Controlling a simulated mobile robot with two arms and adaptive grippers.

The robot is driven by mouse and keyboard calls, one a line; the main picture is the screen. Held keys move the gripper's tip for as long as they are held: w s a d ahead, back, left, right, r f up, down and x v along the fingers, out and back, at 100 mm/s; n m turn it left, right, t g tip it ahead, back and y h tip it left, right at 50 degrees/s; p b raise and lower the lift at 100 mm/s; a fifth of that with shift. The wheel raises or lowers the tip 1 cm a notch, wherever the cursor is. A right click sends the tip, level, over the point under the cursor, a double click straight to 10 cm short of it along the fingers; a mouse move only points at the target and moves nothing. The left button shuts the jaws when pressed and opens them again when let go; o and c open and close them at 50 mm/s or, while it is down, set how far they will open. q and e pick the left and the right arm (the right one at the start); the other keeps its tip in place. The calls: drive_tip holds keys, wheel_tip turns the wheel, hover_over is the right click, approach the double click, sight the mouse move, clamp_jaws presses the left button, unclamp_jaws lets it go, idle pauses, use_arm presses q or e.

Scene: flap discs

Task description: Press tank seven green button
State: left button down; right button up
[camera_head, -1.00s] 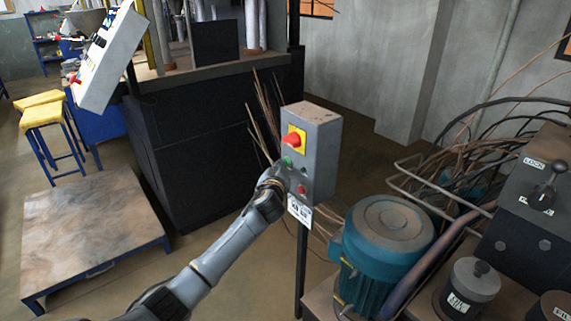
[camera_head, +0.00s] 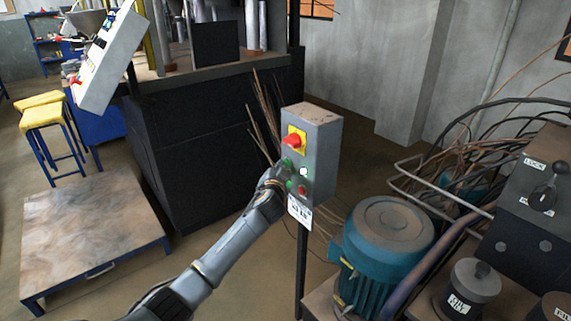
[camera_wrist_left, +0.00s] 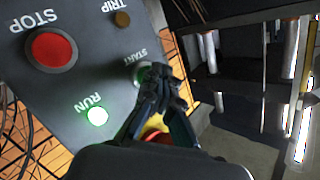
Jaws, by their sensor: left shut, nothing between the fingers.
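A grey control box (camera_head: 322,150) stands on a post in the middle of the head view. In the left wrist view its face (camera_wrist_left: 75,105) shows upside down, with a green START button (camera_wrist_left: 139,74) partly hidden by my fingers. My left gripper (camera_wrist_left: 160,78) is shut and empty, its tips at the START button; I cannot tell how firmly they touch. It also shows in the head view (camera_head: 276,178). Beside START are a lit RUN lamp (camera_wrist_left: 97,116), a red STOP button (camera_wrist_left: 51,49) and an amber TRIP lamp (camera_wrist_left: 122,19). No tank number is readable. My right gripper is not in view.
A red knob on a yellow plate (camera_head: 292,139) sits above the buttons. A teal motor (camera_head: 380,245) and loose cables (camera_head: 470,165) are to the right. A low platform (camera_head: 90,225) and yellow stools (camera_head: 45,115) are at the left.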

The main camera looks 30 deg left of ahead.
use_arm(q)
drive_tip(key=shift+s+a, duration=0.2)
drive_tip(key=shift+s, duration=0.45)
drive_tip(key=shift+p, duration=0.3)
drive_tip(key=s, duration=0.1)
drive_tip(key=s+a+p, duration=0.1)
drive_tip(key=s, duration=0.1)
drive_tip(key=s+a+p, duration=0.1)
drive_tip(key=shift+s, duration=0.35)
drive_tip(key=shift+f, duration=0.1)
